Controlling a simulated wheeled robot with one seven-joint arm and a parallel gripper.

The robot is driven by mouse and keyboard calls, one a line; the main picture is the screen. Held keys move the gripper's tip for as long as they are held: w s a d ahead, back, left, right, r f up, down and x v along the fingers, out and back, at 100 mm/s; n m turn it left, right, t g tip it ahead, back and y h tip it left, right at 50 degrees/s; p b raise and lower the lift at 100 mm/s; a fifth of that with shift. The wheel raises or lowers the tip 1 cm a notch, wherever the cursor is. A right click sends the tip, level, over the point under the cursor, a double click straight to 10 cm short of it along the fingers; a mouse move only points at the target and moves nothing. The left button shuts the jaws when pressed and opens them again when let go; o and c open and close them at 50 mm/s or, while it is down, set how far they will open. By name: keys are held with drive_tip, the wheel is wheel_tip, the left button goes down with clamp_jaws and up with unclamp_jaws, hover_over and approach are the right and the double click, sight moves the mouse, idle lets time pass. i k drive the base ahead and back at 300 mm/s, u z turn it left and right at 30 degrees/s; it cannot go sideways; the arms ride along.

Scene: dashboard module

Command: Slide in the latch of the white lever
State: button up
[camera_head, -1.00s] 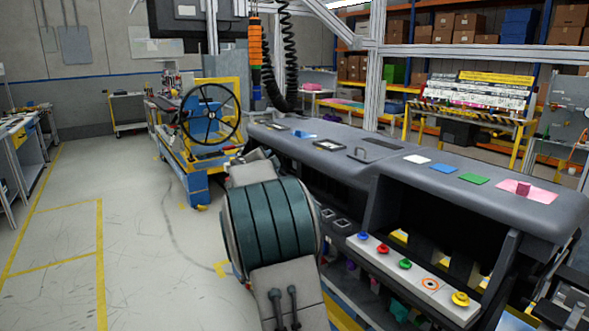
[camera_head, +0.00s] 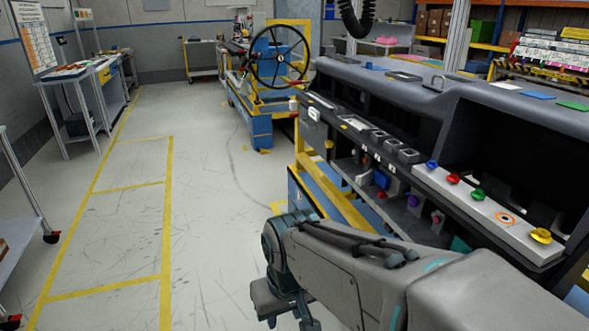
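The grey dashboard module (camera_head: 455,100) stands on the right, with its open front facing my arm. A small white part (camera_head: 314,114) is at the dashboard's left end; it is too small to tell whether it is the white lever or how its latch stands. My arm reaches in from the lower right, in front of the dashboard. My gripper (camera_head: 287,312) hangs at the bottom edge, over the floor and apart from the dashboard. Its fingertips are cut off by the frame, so its opening does not show.
A light panel with coloured buttons (camera_head: 480,205) runs along the dashboard front. Switches (camera_head: 382,137) sit left of it. A yellow and blue frame (camera_head: 335,190) supports the module. A wheel stand (camera_head: 262,110) is behind. The floor at left is open; a cart (camera_head: 22,225) stands at the left edge.

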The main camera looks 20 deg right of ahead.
sight(366, 178)
drive_tip(key=u, duration=0.1)
drive_tip(key=i, duration=0.55)
drive_tip(key=z, duration=2.5)
